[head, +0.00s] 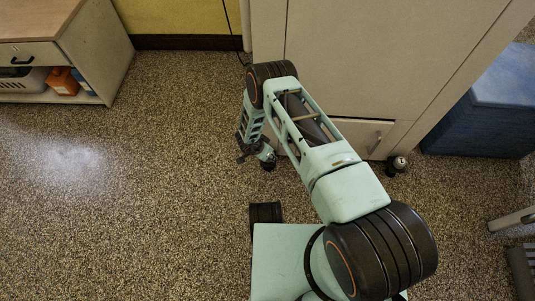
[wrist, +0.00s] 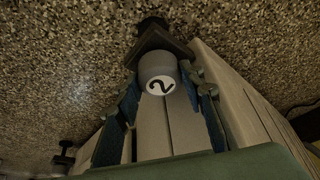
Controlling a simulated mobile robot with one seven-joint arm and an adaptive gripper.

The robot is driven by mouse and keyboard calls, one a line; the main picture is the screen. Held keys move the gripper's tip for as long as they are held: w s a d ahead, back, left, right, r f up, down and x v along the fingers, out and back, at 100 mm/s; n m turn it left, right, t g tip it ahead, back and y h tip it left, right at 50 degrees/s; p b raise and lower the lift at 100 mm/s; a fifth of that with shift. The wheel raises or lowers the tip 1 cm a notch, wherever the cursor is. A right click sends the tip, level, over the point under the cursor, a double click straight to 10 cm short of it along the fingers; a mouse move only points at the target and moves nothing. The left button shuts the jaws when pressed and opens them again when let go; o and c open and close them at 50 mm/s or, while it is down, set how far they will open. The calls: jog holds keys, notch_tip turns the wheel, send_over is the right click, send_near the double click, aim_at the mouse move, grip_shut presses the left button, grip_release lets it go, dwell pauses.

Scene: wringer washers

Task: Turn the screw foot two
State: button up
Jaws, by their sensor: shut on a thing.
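Screw foot two (wrist: 157,86) shows in the wrist view as a grey cylinder with a white disc marked 2, and a dark part lies beyond it. My gripper (wrist: 164,76) has a finger on each side of this foot and is shut on it. In the head view my gripper (head: 256,154) is low at the left bottom corner of a pale cabinet-like machine (head: 350,70). The foot is mostly hidden there by my gripper, with a dark piece showing on the floor. I cannot tell how far the foot is turned.
A blue box (head: 490,110) is at the right. A wooden cabinet (head: 75,45) stands at the upper left. The speckled floor (head: 130,200) on the left is clear.

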jog(key=o, duration=1.2)
jog(key=shift+c, duration=0.2)
jog(key=shift+r, duration=0.1)
jog(key=v, duration=1.1)
jog(key=shift+r, duration=0.4)
jog(key=shift+s+a, duration=0.1)
jog(key=shift+a, duration=0.1)
